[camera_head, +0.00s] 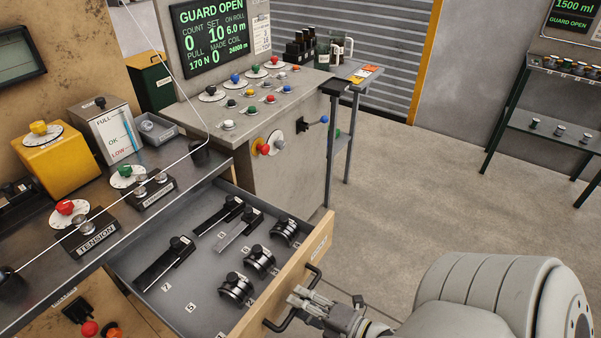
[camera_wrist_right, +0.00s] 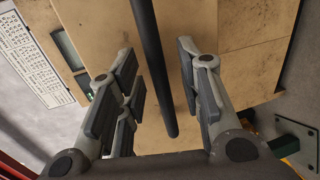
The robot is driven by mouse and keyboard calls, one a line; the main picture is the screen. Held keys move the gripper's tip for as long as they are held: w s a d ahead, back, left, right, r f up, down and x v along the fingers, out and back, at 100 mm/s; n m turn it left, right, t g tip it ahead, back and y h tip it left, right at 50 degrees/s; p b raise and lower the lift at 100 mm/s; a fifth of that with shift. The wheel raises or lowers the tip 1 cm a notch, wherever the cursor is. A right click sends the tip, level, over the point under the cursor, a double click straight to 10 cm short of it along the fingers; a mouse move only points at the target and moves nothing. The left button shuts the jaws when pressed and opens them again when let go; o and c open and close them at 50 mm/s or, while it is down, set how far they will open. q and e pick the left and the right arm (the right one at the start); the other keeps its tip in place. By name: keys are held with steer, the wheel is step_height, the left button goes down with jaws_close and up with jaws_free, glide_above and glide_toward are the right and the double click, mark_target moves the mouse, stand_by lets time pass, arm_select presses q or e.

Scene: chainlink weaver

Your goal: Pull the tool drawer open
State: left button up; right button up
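The tool drawer (camera_head: 304,254) stands pulled out from the workbench, its inside exposed. It has a pale wooden front and a grey metal tray. Its black bar handle (camera_head: 313,276) is on the front, and it shows in the right wrist view as a dark rod (camera_wrist_right: 154,65). My right gripper (camera_head: 300,298) is at the handle. In the right wrist view its fingers (camera_wrist_right: 160,95) are apart, with the rod between them and gaps showing on both sides. My left gripper is not in view.
Black tools and rollers (camera_head: 260,260) lie in the drawer beside numbered marks. The workbench (camera_head: 60,285) carries tension knobs and a yellow box (camera_head: 55,165). A grey control cabinet (camera_head: 285,170) stands behind the drawer. The floor (camera_head: 430,205) at right is clear.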

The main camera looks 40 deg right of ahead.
steer(key=v, duration=1.1)
steer(key=shift+s, duration=0.2)
